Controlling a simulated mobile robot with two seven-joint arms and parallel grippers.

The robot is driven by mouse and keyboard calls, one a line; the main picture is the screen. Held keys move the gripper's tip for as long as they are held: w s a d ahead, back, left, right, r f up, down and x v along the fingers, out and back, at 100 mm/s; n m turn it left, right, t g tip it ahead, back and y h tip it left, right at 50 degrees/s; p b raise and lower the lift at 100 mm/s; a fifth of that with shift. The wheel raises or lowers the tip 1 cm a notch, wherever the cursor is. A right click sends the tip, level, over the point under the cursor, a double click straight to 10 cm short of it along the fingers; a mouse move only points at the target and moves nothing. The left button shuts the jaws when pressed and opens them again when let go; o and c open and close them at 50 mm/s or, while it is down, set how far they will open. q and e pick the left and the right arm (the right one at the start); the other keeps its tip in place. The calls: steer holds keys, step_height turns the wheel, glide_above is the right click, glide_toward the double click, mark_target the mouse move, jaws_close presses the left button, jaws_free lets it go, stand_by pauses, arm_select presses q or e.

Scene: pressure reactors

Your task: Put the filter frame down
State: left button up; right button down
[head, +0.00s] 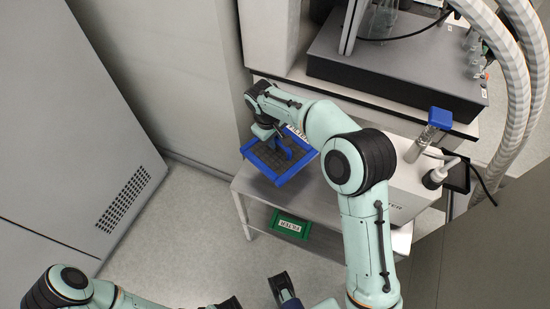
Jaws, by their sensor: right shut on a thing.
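The filter frame (300,169) is a square with a blue rim and handle and a dark grid inside. My right gripper (276,139) is at the frame's handle, shut on it. The frame is over the left end of the grey table's top (243,184); I cannot tell whether it touches the surface. My right arm comes up from the bottom and hides part of the table. My left arm lies along the bottom edge; its gripper (283,287) is partly cut off, away from the frame, and its jaws are unclear.
A green piece with a white label (290,224) sits on the table's lower shelf. A white machine with a blue-topped part (440,117) stands on the table's right. A dark-topped bench unit (400,70) is behind. A grey cabinet (70,120) stands left, with open floor between.

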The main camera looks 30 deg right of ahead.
step_height(320, 180, down, 10)
steer(key=shift+r+b, duration=0.1)
steer(key=shift+b, duration=0.45)
steer(key=c, duration=1)
jaws_free()
steer(key=r, duration=0.4)
steer(key=a+r+p, duration=0.1)
steer(key=r, duration=0.3)
steer(key=a+r, duration=0.1)
steer(key=r, duration=0.2)
steer(key=shift+s+a+r+p, duration=0.1)
steer(key=shift+s+r+p, duration=0.2)
steer(key=shift+s+r, duration=0.1)
steer(key=shift+f, duration=0.1)
